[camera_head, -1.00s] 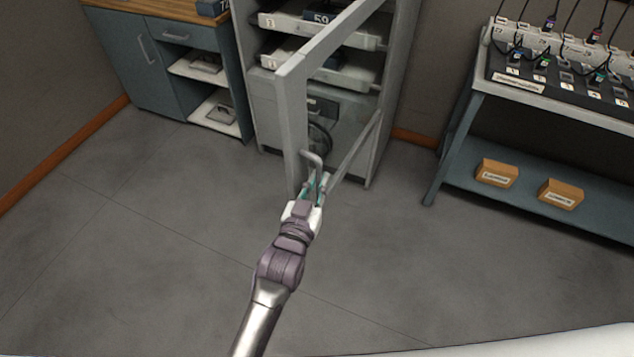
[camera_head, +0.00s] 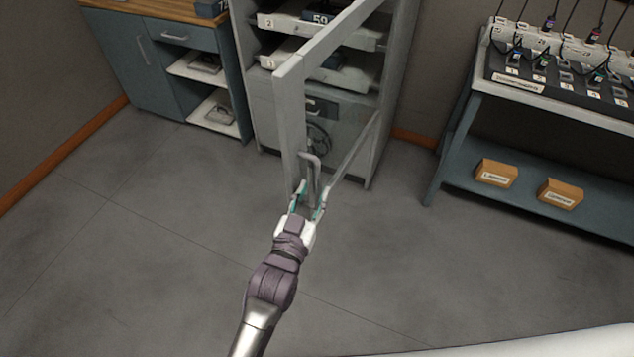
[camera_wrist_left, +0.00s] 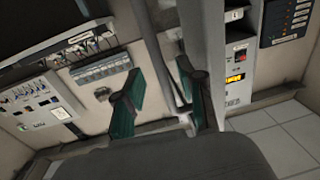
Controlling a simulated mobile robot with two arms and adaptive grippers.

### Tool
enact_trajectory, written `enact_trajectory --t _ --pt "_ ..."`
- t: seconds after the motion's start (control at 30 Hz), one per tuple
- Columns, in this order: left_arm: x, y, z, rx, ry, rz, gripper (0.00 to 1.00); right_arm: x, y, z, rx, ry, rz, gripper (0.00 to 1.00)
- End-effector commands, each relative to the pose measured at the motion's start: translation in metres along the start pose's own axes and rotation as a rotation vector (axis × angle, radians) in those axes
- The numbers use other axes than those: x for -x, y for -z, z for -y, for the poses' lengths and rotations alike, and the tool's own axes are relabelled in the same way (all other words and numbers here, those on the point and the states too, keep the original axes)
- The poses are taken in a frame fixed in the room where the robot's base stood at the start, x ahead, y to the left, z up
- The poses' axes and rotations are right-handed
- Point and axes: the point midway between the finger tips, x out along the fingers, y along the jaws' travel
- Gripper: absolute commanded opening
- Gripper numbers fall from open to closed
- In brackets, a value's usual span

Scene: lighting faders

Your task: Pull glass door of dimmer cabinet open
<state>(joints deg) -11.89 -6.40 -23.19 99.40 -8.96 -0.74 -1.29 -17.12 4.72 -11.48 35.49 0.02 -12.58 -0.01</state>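The glass door (camera_head: 288,125) of the grey dimmer cabinet (camera_head: 395,95) stands swung well out from the cabinet front. Its grey frame surrounds a clear pane. A grey bar handle (camera_head: 309,160) is on the door near its free edge. My left gripper (camera_head: 310,197) is at the lower end of the handle with its fingers spread apart. In the left wrist view the two green-padded fingers (camera_wrist_left: 163,108) are clearly apart, with a thin bar between them and the door frame (camera_wrist_left: 203,45) close by the right finger. Contact with the handle cannot be told. My right gripper is not in view.
Numbered dimmer units sit on the cabinet shelves. A blue-grey cupboard (camera_head: 160,60) stands left of the cabinet. A table with a fader board (camera_head: 560,75) and two orange boxes on its lower shelf stands at the right. The floor (camera_head: 120,250) around my left arm is clear.

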Motion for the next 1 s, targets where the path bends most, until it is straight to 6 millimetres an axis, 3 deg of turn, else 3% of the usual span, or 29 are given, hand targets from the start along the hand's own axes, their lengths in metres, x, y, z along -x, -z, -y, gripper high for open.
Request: enact_trajectory --t 0.2,0.4,0.77,0.83,1.0 --pt "0.05 -0.001 0.0 0.0 -0.001 0.002 0.39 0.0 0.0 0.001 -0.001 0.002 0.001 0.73" --pt "0.077 0.0 0.0 -0.001 -0.001 0.0 0.39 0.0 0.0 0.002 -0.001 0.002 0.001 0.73" --pt "0.085 0.001 0.0 0.0 -0.001 -0.002 0.39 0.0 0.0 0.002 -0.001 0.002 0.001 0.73" --pt "0.085 0.0 0.0 0.001 -0.001 -0.002 0.33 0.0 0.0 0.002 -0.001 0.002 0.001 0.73" --pt "0.083 -0.01 0.011 0.128 -0.016 -0.004 0.04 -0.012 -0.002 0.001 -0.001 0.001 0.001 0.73"
